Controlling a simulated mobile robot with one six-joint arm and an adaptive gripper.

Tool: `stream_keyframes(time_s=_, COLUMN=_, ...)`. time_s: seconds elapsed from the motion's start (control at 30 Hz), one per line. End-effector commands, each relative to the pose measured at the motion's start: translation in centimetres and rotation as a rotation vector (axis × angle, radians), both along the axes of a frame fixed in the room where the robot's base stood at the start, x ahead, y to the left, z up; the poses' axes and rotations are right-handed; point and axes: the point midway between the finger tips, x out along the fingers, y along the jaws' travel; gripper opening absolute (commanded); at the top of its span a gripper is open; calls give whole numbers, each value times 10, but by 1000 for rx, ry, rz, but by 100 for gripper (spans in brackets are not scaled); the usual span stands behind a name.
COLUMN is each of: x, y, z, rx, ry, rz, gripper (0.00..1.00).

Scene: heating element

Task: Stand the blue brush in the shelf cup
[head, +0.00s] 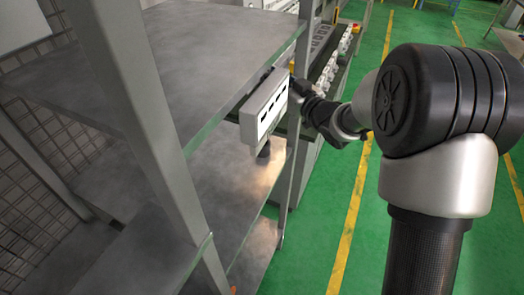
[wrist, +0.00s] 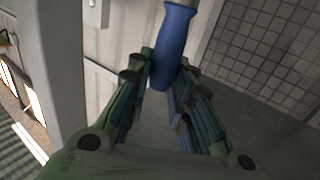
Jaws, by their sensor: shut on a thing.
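The blue brush (wrist: 173,45) shows in the wrist view as a blue handle, its rounded lower end between my fingers and its upper end leaving the top of the picture. My gripper (wrist: 167,75) is shut on this handle. In the head view my gripper (head: 297,90) is at the shelf's right edge, partly hidden by a white panel with black slots; the brush cannot be made out there. The shelf (head: 190,60) is grey metal with several levels. No cup can be told for certain; a small dark object (head: 264,149) shows below the panel.
The white slotted panel (head: 268,108) stands at the shelf's right edge. A grey post (head: 140,110) crosses the near side. Racks with parts (head: 330,60) stand behind. The green floor (head: 320,215) to the right is clear.

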Motion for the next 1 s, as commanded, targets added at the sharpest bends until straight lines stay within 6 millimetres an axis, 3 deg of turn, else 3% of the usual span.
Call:
stream_keyframes(time_s=0.1, x=8, y=20, z=7, rx=0, ry=-3, rz=96, gripper=0)
stream_keyframes(time_s=0.27, x=10, y=29, z=-3, rx=3, ry=4, rz=142, gripper=0)
stream_keyframes(time_s=0.7, x=9, y=29, z=-117, rx=3, ry=5, rz=142, gripper=0)
stream_keyframes(time_s=0.83, x=9, y=29, z=-139, rx=3, ry=3, rz=143, gripper=0)
stream_keyframes(time_s=1.0, x=9, y=29, z=-149, rx=1, ry=0, rz=142, gripper=0)
